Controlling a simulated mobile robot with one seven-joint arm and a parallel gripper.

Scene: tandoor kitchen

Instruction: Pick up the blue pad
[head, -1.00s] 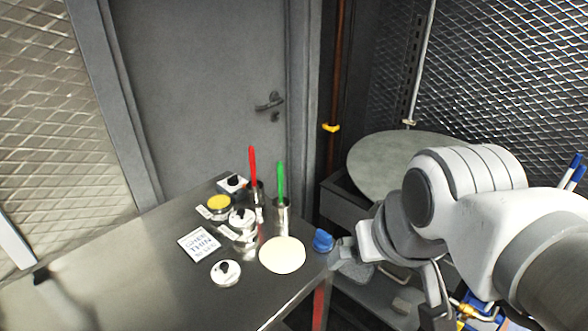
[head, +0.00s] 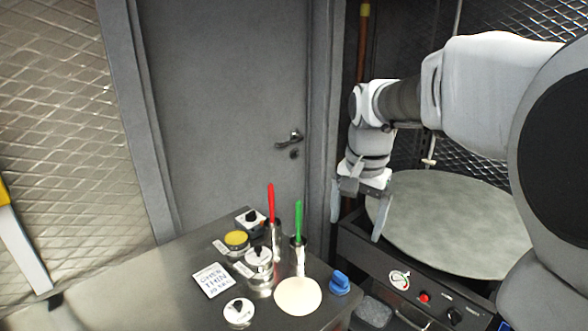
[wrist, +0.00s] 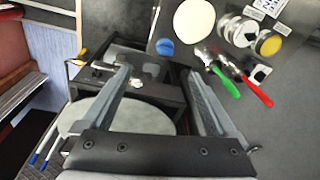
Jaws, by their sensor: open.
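The blue pad (head: 340,283) sits on the right edge of the metal table, just right of a pale round disc (head: 297,296). It also shows in the wrist view (wrist: 165,47), beyond the fingertips and near the table's edge. My gripper (head: 356,214) is open and empty, with its fingers pointing down. It is raised above and behind the pad, near the left rim of the round grey plate. In the wrist view my two fingers (wrist: 156,72) are spread apart with nothing between them.
A red-handled tool (head: 270,203) and a green-handled tool (head: 298,221) stand upright in metal cups near the pad. Several small containers and a sign (head: 213,280) lie left. The round grey plate (head: 450,222) is on a unit with knobs. The table's front left is clear.

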